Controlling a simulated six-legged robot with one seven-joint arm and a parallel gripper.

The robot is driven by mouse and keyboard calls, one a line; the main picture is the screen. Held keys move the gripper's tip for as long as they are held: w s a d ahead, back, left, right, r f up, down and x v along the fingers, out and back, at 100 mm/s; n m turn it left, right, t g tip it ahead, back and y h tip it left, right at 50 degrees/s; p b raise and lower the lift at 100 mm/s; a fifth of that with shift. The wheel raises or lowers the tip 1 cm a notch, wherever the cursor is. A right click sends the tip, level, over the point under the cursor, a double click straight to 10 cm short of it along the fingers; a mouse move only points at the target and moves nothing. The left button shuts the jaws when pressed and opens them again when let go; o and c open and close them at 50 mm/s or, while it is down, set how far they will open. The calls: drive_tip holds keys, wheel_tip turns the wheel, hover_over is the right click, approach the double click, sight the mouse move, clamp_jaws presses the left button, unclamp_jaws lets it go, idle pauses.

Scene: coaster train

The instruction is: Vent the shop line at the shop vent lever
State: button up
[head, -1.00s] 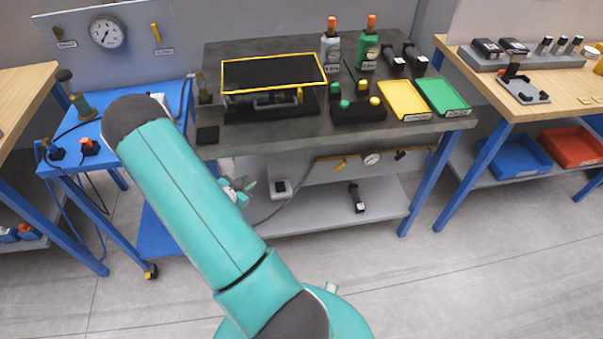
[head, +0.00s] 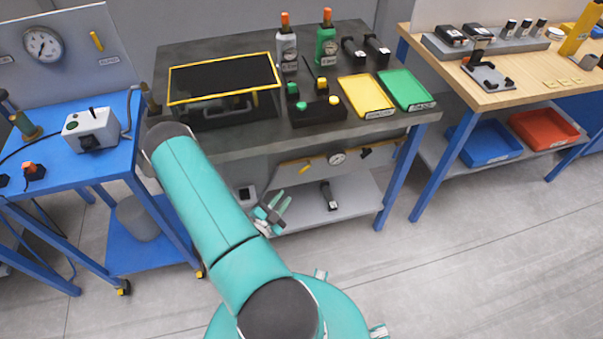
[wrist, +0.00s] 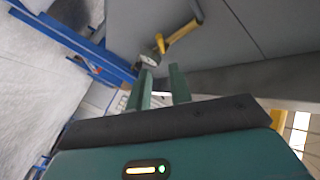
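My gripper (head: 271,212) is low in front of the bench, left of the gauge. In the wrist view my gripper (wrist: 161,88) has its two green fingers apart with nothing between them. Beyond the fingertips are a yellow handle (wrist: 183,32) and a gauge (wrist: 147,60); the fingers do not appear to grip the handle.
The workbench top (head: 225,140) overhangs the panel, and a lower shelf (head: 300,215) holds a black device (head: 329,196). A blue cart (head: 75,170) with its own gauge panel (head: 75,50) stands left. A wooden bench (head: 510,95) stands right. Floor in front is clear.

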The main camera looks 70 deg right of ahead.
sight(302, 172)
drive_tip(key=x, duration=1.2)
drive_tip(key=shift+w, duration=0.1)
clamp_jaws()
